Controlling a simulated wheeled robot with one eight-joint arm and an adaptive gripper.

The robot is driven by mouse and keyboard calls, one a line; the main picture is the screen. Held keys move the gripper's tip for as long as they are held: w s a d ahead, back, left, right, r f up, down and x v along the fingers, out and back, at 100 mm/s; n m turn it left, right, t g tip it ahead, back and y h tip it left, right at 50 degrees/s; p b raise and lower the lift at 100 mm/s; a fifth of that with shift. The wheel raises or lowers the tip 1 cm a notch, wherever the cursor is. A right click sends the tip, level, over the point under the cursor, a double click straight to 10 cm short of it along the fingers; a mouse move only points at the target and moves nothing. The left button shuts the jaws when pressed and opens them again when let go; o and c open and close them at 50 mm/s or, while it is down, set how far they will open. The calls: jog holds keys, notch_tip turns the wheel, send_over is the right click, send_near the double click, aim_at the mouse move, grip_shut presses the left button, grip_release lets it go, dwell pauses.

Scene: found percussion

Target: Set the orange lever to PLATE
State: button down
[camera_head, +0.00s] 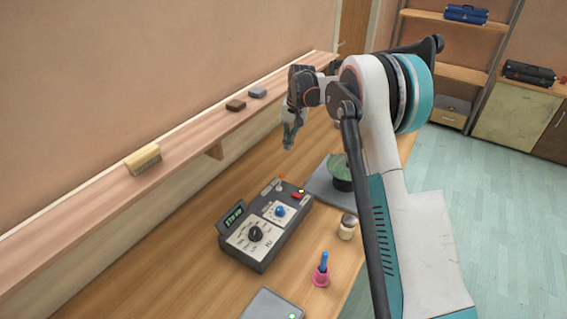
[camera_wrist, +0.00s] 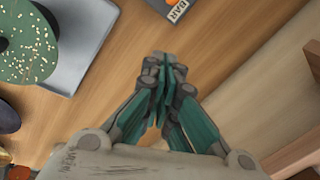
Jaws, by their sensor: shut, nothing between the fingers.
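The orange lever shows as a small orange tip (camera_head: 281,177) at the far end of the grey control box (camera_head: 262,262). In the wrist view an orange round part (camera_wrist: 172,3) is cut off by the top edge, beside a white label reading BAR (camera_wrist: 178,11). No PLATE label is legible, and I cannot tell the lever's setting. My gripper (camera_head: 289,143) is shut and empty, above the table beyond the box's far end, apart from the lever. Its closed teal fingers also show in the wrist view (camera_wrist: 166,72).
A green speckled disc (camera_wrist: 30,42) stands over a grey plate (camera_wrist: 85,58), right of the box in the head view. A wall shelf (camera_head: 190,120) with small blocks runs along the left.

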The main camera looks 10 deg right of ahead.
dwell(0.3)
notch_tip(320, 180, down, 10)
jog(key=a+b, duration=0.1)
jog(key=shift+s+a+r, duration=0.25)
jog(key=shift+s, duration=0.25)
jog(key=shift+s+a+r, duration=0.2)
jog(key=shift+s+a, duration=0.05)
jog(key=shift+s, duration=0.3)
jog(key=shift+s+a+r, duration=0.25)
jog(key=shift+s, duration=0.25)
